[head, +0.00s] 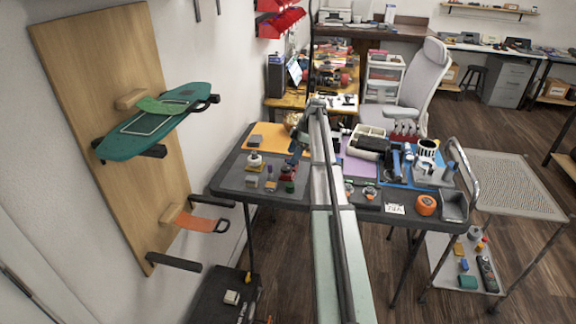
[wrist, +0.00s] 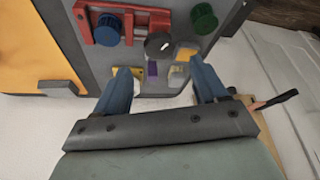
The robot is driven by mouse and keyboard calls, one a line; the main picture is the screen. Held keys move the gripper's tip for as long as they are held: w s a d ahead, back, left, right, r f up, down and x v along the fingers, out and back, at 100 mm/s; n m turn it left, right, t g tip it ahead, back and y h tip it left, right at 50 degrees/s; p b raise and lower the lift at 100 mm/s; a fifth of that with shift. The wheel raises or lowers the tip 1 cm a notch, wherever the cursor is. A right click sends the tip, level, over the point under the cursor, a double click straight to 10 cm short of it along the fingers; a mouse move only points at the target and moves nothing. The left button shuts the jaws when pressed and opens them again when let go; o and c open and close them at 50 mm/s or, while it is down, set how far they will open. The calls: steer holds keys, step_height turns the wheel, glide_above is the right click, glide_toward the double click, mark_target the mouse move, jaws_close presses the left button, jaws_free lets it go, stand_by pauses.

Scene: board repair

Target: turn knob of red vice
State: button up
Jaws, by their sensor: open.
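The red vice (wrist: 140,18) lies on the grey mat at the top left of the wrist view, with a round blue knob (wrist: 107,30) on it. The vice is beyond the left fingertip, and the fingers are not around the knob. In the head view my gripper (head: 297,150) is low over the mat, beside the small parts.
A black knob (wrist: 158,45) and a green knob (wrist: 204,18) are close by in the wrist view. Small yellow and grey parts lie between the fingers. An orange mat (wrist: 32,52) is at the left. A wooden board with a skateboard (head: 158,121) leans on the wall.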

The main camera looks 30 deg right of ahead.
mark_target(287, 167)
steer(key=shift+x, duration=3.1)
steer(key=c, duration=1.1)
steer(key=shift+o, duration=0.2)
